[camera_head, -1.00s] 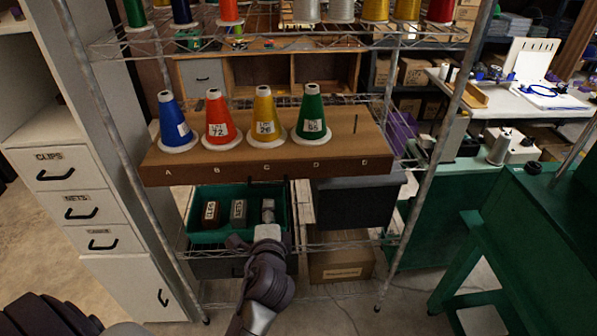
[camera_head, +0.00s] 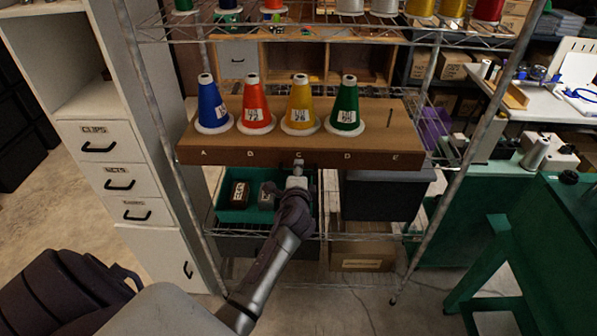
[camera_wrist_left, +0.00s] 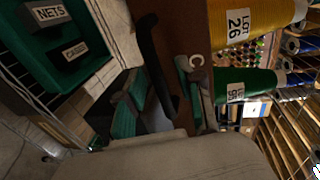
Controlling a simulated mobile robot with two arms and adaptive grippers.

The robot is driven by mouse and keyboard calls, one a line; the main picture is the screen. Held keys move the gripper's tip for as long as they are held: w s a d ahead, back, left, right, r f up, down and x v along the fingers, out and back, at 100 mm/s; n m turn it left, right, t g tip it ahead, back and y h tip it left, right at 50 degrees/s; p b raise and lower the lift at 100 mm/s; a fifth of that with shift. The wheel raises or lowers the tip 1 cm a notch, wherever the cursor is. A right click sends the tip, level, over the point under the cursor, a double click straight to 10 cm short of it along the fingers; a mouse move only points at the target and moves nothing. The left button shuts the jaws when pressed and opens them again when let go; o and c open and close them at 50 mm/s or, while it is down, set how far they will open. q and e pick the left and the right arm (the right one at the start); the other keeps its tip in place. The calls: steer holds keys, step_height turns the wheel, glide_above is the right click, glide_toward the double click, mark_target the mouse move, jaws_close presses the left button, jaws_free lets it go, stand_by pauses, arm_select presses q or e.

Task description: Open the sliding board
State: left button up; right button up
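The brown sliding board (camera_head: 244,157) lies on the wire rack, lettered A to E on its front edge; its edge also shows in the wrist view (camera_wrist_left: 194,29). Blue (camera_head: 211,104), red (camera_head: 255,106), yellow (camera_head: 300,106) and green (camera_head: 346,105) thread cones stand upright at A to D; the peg (camera_head: 390,117) at E is bare. My left gripper (camera_head: 298,169) is at the board's front, by C. In the wrist view its teal fingers (camera_wrist_left: 160,95) are apart, with a black handle (camera_wrist_left: 153,62) between them. Contact with the handle is unclear. My right gripper is out of view.
A green bin (camera_head: 228,214) with labelled blocks sits below the board, beside a dark grey box (camera_head: 385,198). A rack post (camera_head: 150,110) and white drawers (camera_head: 100,143) are to the left. A green bench (camera_head: 540,240) stands right.

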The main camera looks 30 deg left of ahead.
arm_select(q)
jaws_close()
steer(key=shift+s, duration=0.1)
stand_by(0.4)
